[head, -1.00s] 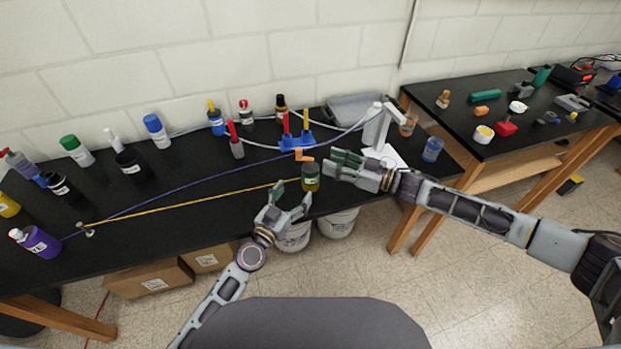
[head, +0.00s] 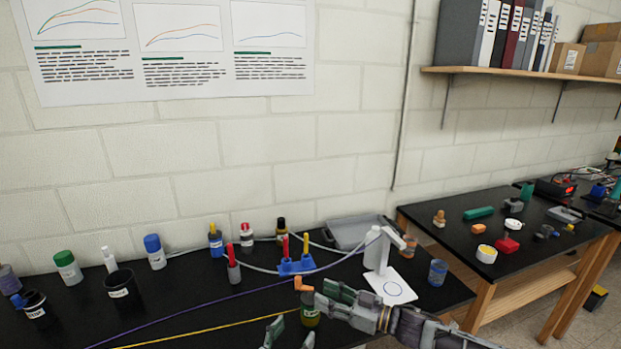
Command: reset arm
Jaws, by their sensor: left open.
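My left gripper (head: 287,335) is open at the bottom edge of the head view, with its two fingers apart; its arm is cut off below. My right gripper (head: 330,296) comes in from the lower right, its fingers pointing left over the front of the black bench. Its fingertips are close beside a small jar (head: 310,318) with a green label and an orange piece (head: 303,285) above it. I cannot tell whether the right fingers touch the jar or how far they are parted.
A blue rack (head: 297,266) with red and yellow tools stands farther back. Yellow (head: 205,331) and purple (head: 215,298) cords cross the bench. A second table (head: 470,245) holds small parts.

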